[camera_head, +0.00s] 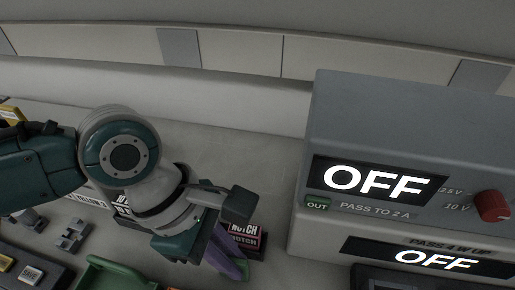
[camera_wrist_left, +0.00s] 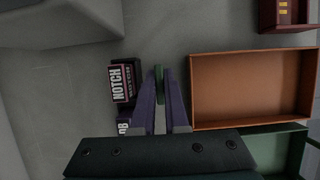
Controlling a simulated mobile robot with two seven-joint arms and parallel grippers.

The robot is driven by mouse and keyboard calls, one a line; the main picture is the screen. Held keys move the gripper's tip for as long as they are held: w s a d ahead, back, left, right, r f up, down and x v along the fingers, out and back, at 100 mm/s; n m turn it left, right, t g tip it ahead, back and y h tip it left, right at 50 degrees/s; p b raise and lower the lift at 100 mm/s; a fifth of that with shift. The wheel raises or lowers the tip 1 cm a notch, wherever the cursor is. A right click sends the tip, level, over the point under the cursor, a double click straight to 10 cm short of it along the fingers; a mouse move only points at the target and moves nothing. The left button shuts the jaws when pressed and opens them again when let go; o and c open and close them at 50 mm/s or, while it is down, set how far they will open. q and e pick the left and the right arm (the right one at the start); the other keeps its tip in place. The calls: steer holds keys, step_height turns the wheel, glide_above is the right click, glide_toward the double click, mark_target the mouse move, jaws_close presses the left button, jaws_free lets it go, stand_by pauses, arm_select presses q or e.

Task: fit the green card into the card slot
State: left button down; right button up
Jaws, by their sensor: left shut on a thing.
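My left gripper (camera_head: 232,258) reaches down over the bench in the head view, left of the grey instrument box. In the left wrist view its two purple fingers (camera_wrist_left: 160,104) are closed on a thin green piece (camera_wrist_left: 159,84), which looks like the green card seen edge-on. Much of the card is hidden between the fingers. A small dark block marked NOTCH (camera_head: 245,236) stands close beside the fingers, and it also shows in the left wrist view (camera_wrist_left: 123,82). I cannot make out the card slot. My right gripper is not in view.
The grey box (camera_head: 405,105) with OFF displays and a red knob (camera_head: 492,206) fills the right. An orange tray (camera_wrist_left: 192,100) lies beside the fingers in the wrist view. A green tray (camera_head: 92,275) and metal clips (camera_head: 72,237) lie left. The bench behind is clear.

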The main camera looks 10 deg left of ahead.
arm_select(q)
steer(key=shift+f, duration=0.2)
steer(key=c, duration=1.4)
jaws_free()
steer(key=o, duration=0.5)
steer(key=shift+c, duration=0.2)
